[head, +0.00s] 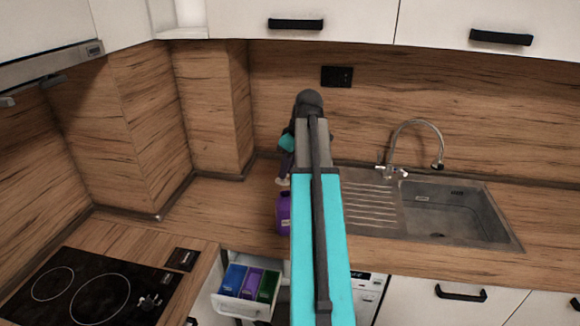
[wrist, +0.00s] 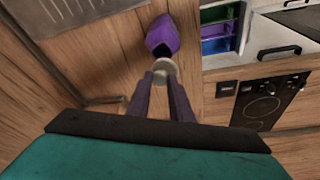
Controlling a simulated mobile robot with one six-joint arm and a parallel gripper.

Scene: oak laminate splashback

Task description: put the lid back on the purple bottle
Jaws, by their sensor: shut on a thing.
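The purple bottle (head: 283,214) stands on the wooden counter, left of the sink's drainboard, partly hidden behind my arm in the head view. In the wrist view the bottle (wrist: 178,34) lies just beyond the fingertips, its dark mouth facing them. My gripper (head: 285,175) is shut on a pale, round lid (head: 282,182), which also shows between the fingertips in the wrist view (wrist: 165,67). In the head view the lid is a little above the bottle, with a small gap. The exact alignment of lid and mouth is hard to tell.
The steel sink (head: 455,212) with its tap (head: 415,135) is on the right. A black hob (head: 80,290) is at the lower left. An open drawer (head: 238,303) holds blue, purple and green compartments below the counter. The counter left of the bottle is clear.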

